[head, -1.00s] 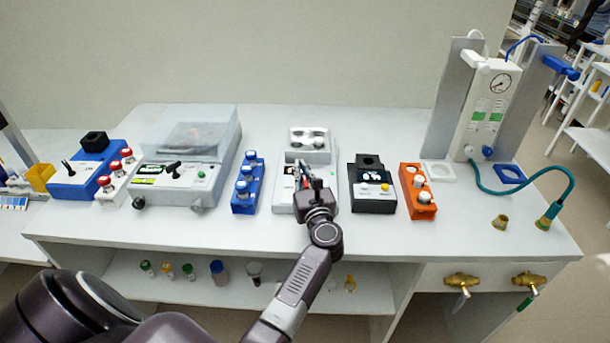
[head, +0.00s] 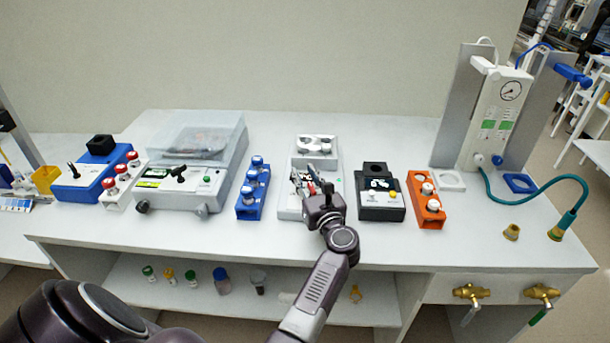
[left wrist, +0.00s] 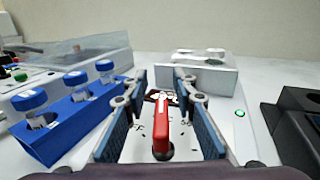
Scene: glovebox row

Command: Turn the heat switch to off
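A white device (head: 298,212) stands mid-bench, with a raised white block (head: 318,145) at its back. It also shows in the left wrist view (left wrist: 222,105). A red lever-like switch (left wrist: 161,128) stands up from its top, with small dark marks around its base. I take it for the heat switch; its label is not readable. My left gripper (head: 309,179) is over the front of this device. In the left wrist view its two blue-padded fingers (left wrist: 162,120) are apart, one on each side of the red switch, with gaps showing. My right gripper is not in view.
A blue rack (head: 247,203) with capped vials stands left of the device. A black unit (head: 380,207) and an orange rack (head: 430,212) stand to its right. A grey instrument with a clear lid (head: 193,135) is further left. A gauge unit (head: 497,115) stands far right.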

